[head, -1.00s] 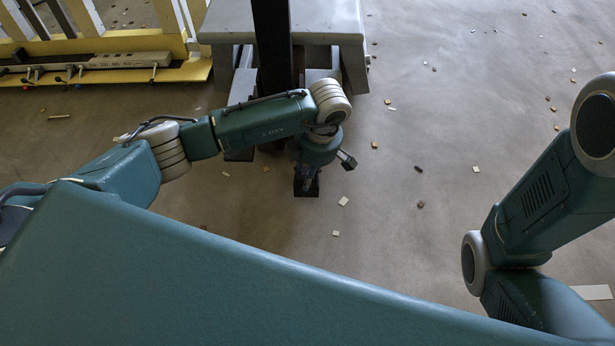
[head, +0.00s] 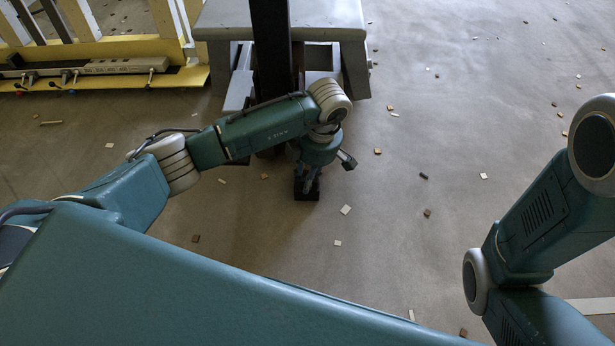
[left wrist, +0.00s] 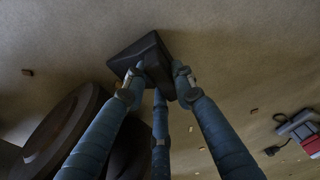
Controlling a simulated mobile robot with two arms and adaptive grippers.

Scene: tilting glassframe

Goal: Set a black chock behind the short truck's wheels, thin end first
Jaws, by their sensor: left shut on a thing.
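My left gripper (head: 307,183) reaches down to the floor at the middle of the head view. It is shut on the black chock (head: 306,194), a small dark wedge. In the left wrist view the fingers (left wrist: 153,82) close around the chock (left wrist: 125,66), close to the floor. A dark round wheel (left wrist: 65,130) shows at lower left there, apart from the chock. In the head view my left arm hides the wheels. A dark post (head: 270,50) stands behind that arm. My right gripper is out of view.
A grey bench-like platform (head: 325,22) stands beyond the gripper. A yellow frame (head: 150,48) with a power strip (head: 115,67) is at upper left. Small chips lie scattered on the floor. A red and grey object (left wrist: 305,135) shows at right in the wrist view.

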